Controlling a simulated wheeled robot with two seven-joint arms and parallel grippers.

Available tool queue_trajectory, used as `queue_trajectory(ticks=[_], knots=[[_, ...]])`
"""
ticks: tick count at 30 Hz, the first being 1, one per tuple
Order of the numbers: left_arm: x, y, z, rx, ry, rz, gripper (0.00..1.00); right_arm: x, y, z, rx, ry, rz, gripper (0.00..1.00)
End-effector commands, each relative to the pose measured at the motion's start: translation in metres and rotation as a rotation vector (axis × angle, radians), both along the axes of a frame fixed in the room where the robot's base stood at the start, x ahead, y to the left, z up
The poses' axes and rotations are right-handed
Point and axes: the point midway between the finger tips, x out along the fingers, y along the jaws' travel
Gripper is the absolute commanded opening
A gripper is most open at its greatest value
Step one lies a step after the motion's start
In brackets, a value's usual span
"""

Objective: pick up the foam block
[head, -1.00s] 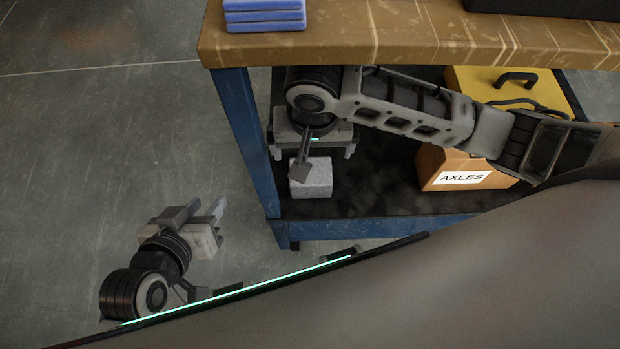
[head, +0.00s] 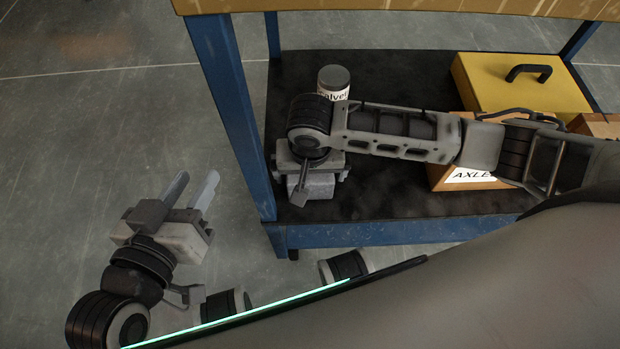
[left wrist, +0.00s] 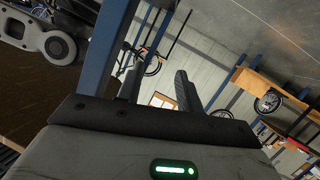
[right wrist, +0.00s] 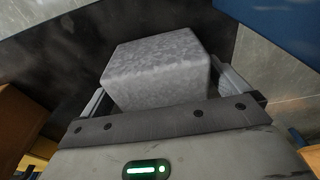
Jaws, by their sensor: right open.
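The foam block (right wrist: 160,70) is a speckled grey block on the dark lower shelf. In the right wrist view it lies between the two fingers of my right gripper (right wrist: 168,95), which is open. I cannot tell whether the fingers touch its sides. In the head view my right gripper (head: 312,180) is over the foam block (head: 320,188) and hides much of it. My left gripper (head: 190,188) is open and empty, out over the floor left of the bench. Its parted fingers also show in the left wrist view (left wrist: 158,90).
The lower shelf (head: 385,200) sits in a blue bench frame, with a blue leg (head: 228,110) left of my right gripper. A grey labelled can (head: 333,82), a yellow case (head: 525,85) and a box marked AXLES (head: 450,180) stand on the shelf. The wooden top (head: 400,6) is above.

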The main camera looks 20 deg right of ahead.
Motion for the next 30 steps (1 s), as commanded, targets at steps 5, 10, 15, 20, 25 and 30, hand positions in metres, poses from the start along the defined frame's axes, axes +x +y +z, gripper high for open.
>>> queue_trajectory(ticks=[5, 10, 15, 20, 25, 30], knots=[[0.001, -0.001, 0.002, -0.013, -0.003, 0.000, 0.36, 0.001, 0.000, -0.003, 0.000, -0.001, 0.000, 1.00], [0.001, -0.001, 0.002, -0.011, -0.003, 0.000, 0.36, 0.001, 0.000, -0.002, 0.000, 0.000, 0.000, 0.69], [0.001, -0.001, 0.001, -0.011, -0.002, 0.000, 0.36, 0.001, 0.000, -0.002, 0.001, -0.001, 0.000, 0.59], [0.001, -0.001, 0.002, -0.010, -0.002, 0.000, 0.36, 0.001, 0.000, -0.002, 0.001, -0.001, 0.000, 0.59], [0.001, 0.000, 0.005, 0.002, 0.006, 0.000, 0.36, 0.001, 0.000, 0.003, 0.001, 0.000, 0.000, 0.59], [0.001, 0.004, 0.001, 0.060, 0.055, 0.002, 0.36, 0.000, 0.000, 0.016, 0.002, 0.002, 0.000, 0.59]])
